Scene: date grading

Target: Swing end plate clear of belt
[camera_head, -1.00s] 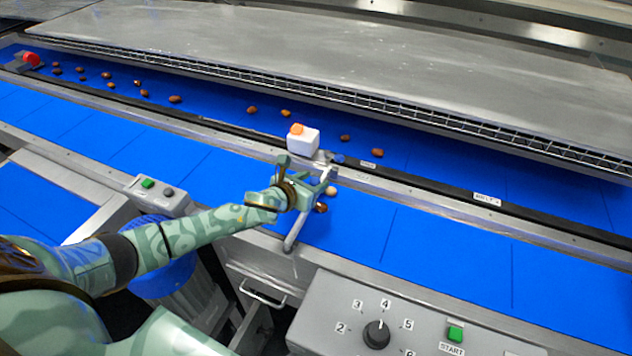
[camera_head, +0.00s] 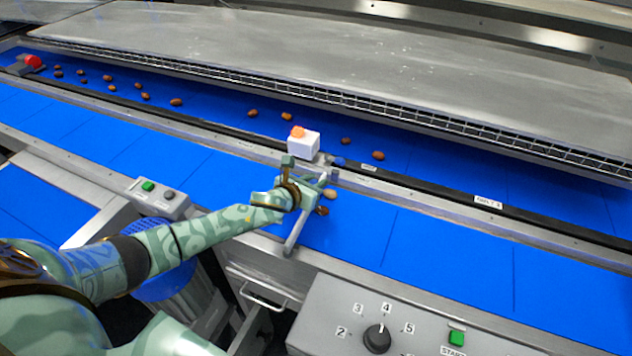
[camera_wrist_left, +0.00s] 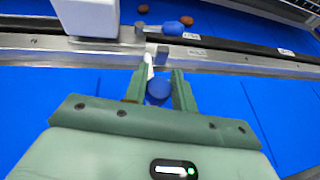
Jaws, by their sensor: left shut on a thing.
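The end plate (camera_head: 297,238) is a narrow grey bar. It lies across the near blue belt (camera_head: 360,230), from the rail beside the white box to the belt's front edge. My left gripper (camera_head: 316,191) is over its upper half and hides part of it. In the left wrist view the fingers (camera_wrist_left: 159,90) are shut on a round blue knob (camera_wrist_left: 158,88), which seems to belong to the end plate. A pale date (camera_head: 330,195) and a dark date (camera_head: 322,210) lie on the belt just right of the plate. My right gripper is not in view.
A white box (camera_head: 303,147) with an orange top stands on the rail, with a blue-ended latch (camera_head: 338,161) beside it. Several dates lie on the far belt. A control panel (camera_head: 345,310) with a dial is at the front. The near belt is clear further right.

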